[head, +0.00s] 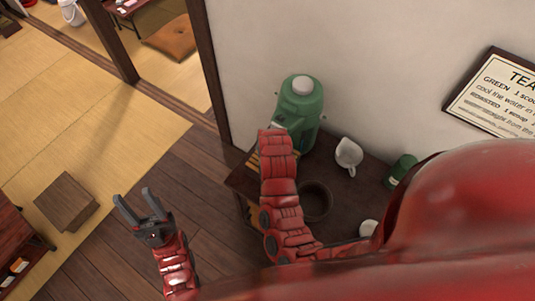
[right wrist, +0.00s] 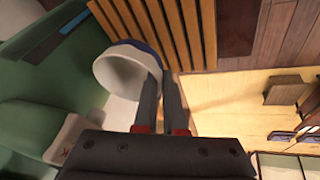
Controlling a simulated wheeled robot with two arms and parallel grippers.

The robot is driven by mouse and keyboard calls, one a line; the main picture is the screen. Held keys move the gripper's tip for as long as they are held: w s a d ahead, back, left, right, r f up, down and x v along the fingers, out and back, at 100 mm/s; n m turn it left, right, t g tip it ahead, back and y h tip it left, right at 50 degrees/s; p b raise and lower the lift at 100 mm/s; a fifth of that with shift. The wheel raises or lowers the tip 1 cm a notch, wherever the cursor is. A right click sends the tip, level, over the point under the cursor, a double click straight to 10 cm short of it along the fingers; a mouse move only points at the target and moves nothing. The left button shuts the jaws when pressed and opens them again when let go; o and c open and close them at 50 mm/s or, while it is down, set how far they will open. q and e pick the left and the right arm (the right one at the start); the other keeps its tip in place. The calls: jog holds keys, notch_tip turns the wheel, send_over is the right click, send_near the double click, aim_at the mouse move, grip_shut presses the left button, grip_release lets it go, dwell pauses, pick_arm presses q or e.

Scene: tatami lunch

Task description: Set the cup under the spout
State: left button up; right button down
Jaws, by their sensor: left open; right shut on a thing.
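The cup (right wrist: 120,75), white inside with a dark blue band outside, shows in the right wrist view. My right gripper (right wrist: 163,78) is shut on its wall near the rim. Wooden slats (right wrist: 158,28) lie just beyond the cup; I cannot tell whether it touches them. The green dispenser (head: 304,108) with a white cap stands on the dark cabinet against the wall; its green side (right wrist: 60,95) is close beside the cup in the wrist view. The spout is not clearly visible. In the head view my right forearm hides the cup. My left gripper (head: 134,198) is open and empty above the floor.
On the cabinet (head: 335,178) stand a white pitcher (head: 348,154), a dark round bowl (head: 315,201), a green tin (head: 401,170) and a white round item (head: 368,228). A framed sign (head: 497,92) hangs on the wall. A wooden stool (head: 67,200) stands on the tatami at left.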

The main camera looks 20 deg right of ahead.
notch_tip(320, 180, down, 3)
jog(key=shift+s+r+b, duration=0.1)
jog(key=shift+r+b, duration=0.05)
jog(key=shift+b, duration=0.3)
jog(key=shift+r, duration=0.1)
jog(key=c, duration=1)
grip_release()
